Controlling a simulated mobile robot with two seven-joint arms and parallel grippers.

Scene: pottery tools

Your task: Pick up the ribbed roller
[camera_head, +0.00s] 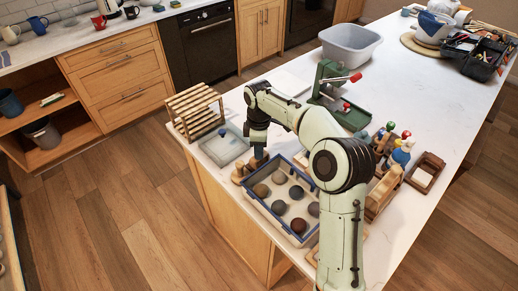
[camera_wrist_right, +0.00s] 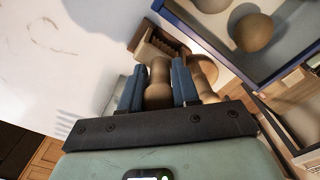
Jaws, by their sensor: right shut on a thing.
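My right gripper (camera_head: 257,155) points down at the front left of the counter, over a small wooden holder (camera_head: 238,178). In the right wrist view its two blue fingers (camera_wrist_right: 158,88) are shut on a turned wooden roller (camera_wrist_right: 158,80), which sits between them. A second turned wooden piece (camera_wrist_right: 203,72) stands close beside the right-hand finger. I cannot make out ribs on the held roller; its lower part is hidden. Whether it is clear of the holder, I cannot tell. My left gripper is not in view.
A blue-rimmed tray (camera_head: 262,205) with several clay balls lies right beside the gripper. A slatted wooden rack (camera_head: 194,108) and a grey-green tray (camera_head: 224,147) stand to the left. A green press (camera_head: 328,82) stands behind. Bare counter (camera_head: 400,80) lies at the back.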

